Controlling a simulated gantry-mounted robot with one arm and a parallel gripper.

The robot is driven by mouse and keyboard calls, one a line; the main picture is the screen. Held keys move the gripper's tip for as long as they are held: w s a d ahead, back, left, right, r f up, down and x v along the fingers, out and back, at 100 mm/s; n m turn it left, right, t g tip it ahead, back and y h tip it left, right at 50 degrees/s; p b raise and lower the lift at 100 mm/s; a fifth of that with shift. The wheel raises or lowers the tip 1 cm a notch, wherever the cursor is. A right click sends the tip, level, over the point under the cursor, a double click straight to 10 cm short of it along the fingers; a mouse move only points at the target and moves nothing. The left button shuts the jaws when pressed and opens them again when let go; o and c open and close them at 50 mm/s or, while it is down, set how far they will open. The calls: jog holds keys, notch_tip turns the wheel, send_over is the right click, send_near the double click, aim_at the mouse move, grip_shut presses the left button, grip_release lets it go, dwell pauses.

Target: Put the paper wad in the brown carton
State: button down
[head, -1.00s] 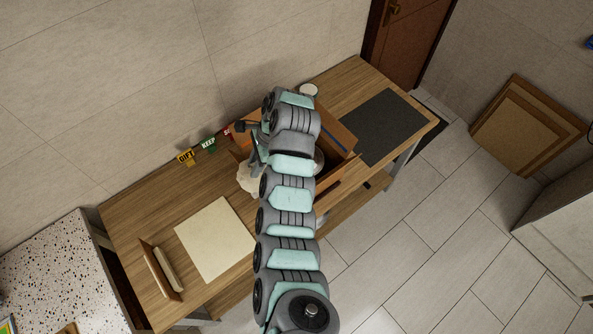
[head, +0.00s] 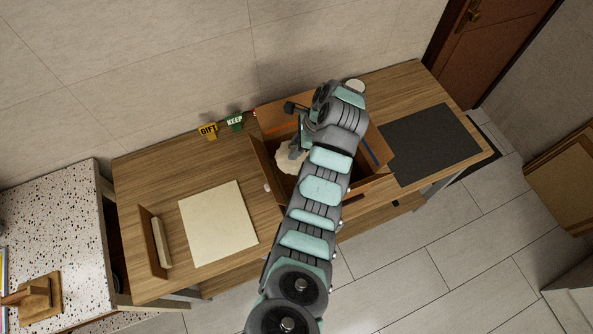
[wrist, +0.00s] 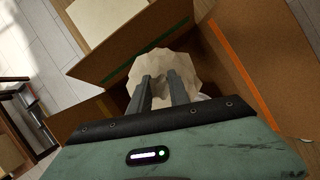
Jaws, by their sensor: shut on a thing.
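The paper wad (head: 287,160) is crumpled and cream-coloured; in the wrist view it (wrist: 150,68) sits at my fingertips. My gripper (head: 297,151) is shut on it, and the two grey fingers (wrist: 160,80) press into it. The brown carton (head: 262,160) stands open on the wooden table, flaps spread. In the wrist view its flap walls (wrist: 250,65) surround the wad, which is over or within the opening. I cannot tell how deep the wad is. My arm hides much of the carton's right side and inside.
A GIFT sign (head: 208,131) and a KEEP sign (head: 235,121) stand along the wall. A cream board (head: 217,222) lies left of the carton, a dark mat (head: 430,145) right. A small wooden holder (head: 152,243) stands at the left end.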

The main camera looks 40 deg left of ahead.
notch_tip(320, 180, down, 11)
jog(key=shift+p, duration=0.4)
dwell(0.4)
jog(key=shift+f+b, duration=0.4)
jog(key=shift+f, duration=0.15)
jog(key=c, duration=1.2)
grip_release()
jog(key=shift+c, duration=0.2)
jog(key=shift+r, duration=0.1)
